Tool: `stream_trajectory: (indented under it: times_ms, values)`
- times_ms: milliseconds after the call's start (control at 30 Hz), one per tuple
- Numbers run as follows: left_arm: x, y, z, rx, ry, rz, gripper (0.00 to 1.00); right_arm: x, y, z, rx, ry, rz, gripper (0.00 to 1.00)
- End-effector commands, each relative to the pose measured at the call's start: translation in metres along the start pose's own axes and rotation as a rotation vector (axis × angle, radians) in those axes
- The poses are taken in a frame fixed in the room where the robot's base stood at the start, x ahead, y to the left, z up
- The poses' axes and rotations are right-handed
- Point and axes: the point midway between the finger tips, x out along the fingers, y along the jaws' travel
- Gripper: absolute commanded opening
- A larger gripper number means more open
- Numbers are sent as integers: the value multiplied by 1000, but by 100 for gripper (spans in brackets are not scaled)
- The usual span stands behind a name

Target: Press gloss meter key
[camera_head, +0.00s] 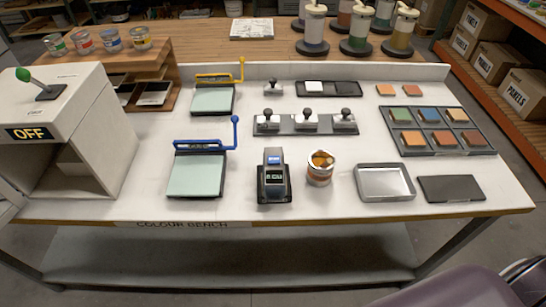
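The device that looks like the gloss meter (274,192) stands on the white bench near its front edge, left of an open can. It is a dark upright block with a small lit display (274,177) whose digits are too small to read. A blue key (274,160) shows above the display. Nothing touches the device. Neither of my grippers shows in the head view; only a rounded part of my own body is at the bottom right corner.
The open can (320,168) stands close right of the device. A blue-handled board (197,174) lies to its left, and a rack of stamp-like tools (285,124) behind it. A grey tray (384,182) and a white booth marked OFF (75,130) flank these.

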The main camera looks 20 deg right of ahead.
Motion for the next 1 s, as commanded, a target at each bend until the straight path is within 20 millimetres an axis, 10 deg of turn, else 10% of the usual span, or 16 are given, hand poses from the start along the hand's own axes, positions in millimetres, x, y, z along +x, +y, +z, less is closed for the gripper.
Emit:
stream_trajectory:
  times_ms: [233,1000]
  values:
    - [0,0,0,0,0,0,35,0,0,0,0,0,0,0]
    - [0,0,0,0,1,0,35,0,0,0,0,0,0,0]
